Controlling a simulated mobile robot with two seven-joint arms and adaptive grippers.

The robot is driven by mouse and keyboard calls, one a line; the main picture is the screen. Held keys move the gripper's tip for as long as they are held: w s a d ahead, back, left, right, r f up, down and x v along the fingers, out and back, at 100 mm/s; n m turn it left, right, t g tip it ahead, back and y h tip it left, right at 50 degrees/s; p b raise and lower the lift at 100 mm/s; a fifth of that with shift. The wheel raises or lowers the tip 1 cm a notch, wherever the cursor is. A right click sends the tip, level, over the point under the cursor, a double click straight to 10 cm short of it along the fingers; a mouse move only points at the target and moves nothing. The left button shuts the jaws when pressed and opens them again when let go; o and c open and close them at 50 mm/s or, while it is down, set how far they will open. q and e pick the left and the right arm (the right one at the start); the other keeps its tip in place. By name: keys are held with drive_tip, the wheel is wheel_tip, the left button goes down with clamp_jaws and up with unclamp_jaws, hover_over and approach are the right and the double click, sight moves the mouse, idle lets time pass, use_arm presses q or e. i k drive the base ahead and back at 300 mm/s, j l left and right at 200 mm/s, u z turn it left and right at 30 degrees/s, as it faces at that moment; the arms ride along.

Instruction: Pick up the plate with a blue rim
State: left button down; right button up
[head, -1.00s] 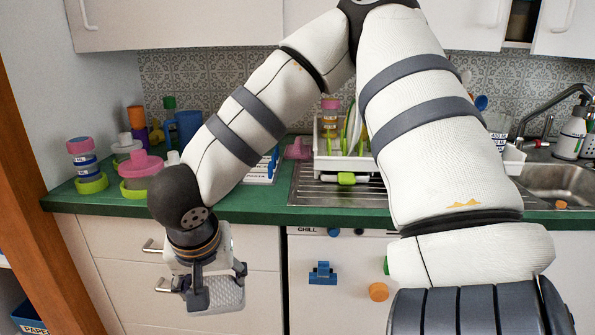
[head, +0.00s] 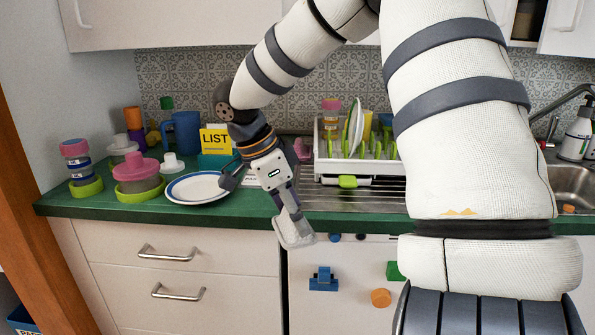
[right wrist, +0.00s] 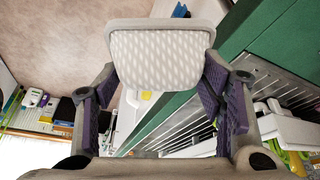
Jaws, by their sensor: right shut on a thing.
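The white plate with a blue rim (head: 195,187) lies flat on the green counter, left of my right arm. Its right edge is partly covered by a dark loop-shaped part beside my wrist. My right gripper (head: 292,212) hangs at the counter's front edge, right of the plate and apart from it. It is shut on a pale grey dimpled block (head: 294,233). In the right wrist view the block (right wrist: 160,58) sits between the two purple-padded fingers. My left gripper is not in view.
Pink-lidded jars (head: 138,172) stand left of the plate. A blue mug (head: 187,132) and yellow LIST card (head: 216,141) stand behind it. A white dish rack (head: 325,160) stands right. The green counter (head: 150,211) has a clear strip in front of the plate.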

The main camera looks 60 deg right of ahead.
sight(202, 187)
drive_tip(key=i+l, duration=0.15)
drive_tip(key=l, duration=0.25)
drive_tip(key=i+l, duration=0.15)
drive_tip(key=l, duration=0.25)
drive_tip(key=i+l, duration=0.15)
drive_tip(key=l, duration=0.2)
drive_tip(key=u, duration=0.05)
